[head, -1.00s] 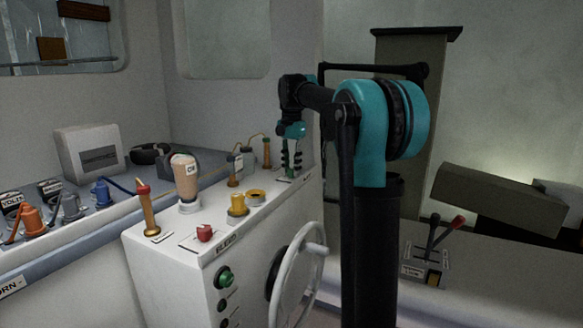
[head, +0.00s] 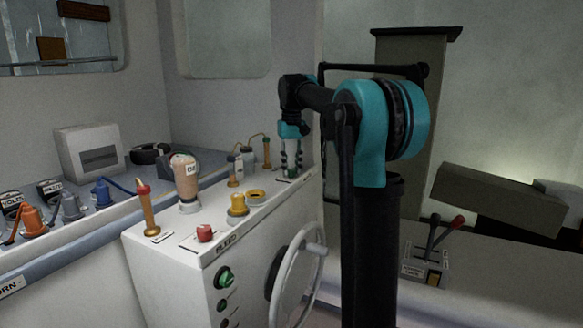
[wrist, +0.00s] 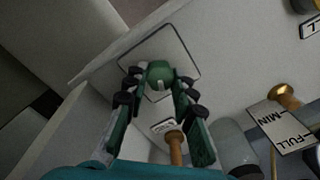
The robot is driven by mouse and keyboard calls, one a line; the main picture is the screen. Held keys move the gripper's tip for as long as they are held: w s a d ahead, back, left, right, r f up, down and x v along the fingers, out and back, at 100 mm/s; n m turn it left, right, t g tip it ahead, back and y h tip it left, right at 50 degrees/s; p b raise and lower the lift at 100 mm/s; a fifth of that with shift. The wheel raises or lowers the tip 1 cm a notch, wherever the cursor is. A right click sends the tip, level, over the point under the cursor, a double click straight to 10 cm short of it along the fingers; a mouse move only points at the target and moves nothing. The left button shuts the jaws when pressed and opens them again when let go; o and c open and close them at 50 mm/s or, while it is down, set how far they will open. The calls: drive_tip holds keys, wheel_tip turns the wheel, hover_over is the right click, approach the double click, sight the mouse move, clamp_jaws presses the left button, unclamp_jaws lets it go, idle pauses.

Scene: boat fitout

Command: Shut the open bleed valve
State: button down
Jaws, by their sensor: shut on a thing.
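A round green knob (wrist: 159,74) with a pale mark sits on a light square plate (wrist: 185,58), seen in the wrist view. My gripper (wrist: 158,88) is shut on this knob, with a fingertip on each side. In the head view my gripper (head: 290,172) points down at the far right end of the white console top (head: 215,222); the knob is mostly hidden by the fingers there. A small label (wrist: 163,126) lies beside the plate, too small to read. I cannot tell from the knob alone whether its valve is open.
Brass-ended gauge tubes (head: 267,152) stand left of my gripper. A handwheel (head: 301,275) is on the console's side.

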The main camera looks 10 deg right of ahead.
sight(292, 169)
drive_tip(key=n, duration=0.4)
drive_tip(key=shift+n, duration=0.3)
idle(0.3)
drive_tip(key=c, duration=1.3)
unclamp_jaws()
drive_tip(key=shift+o, duration=0.2)
wheel_tip(292, 169, up, 12)
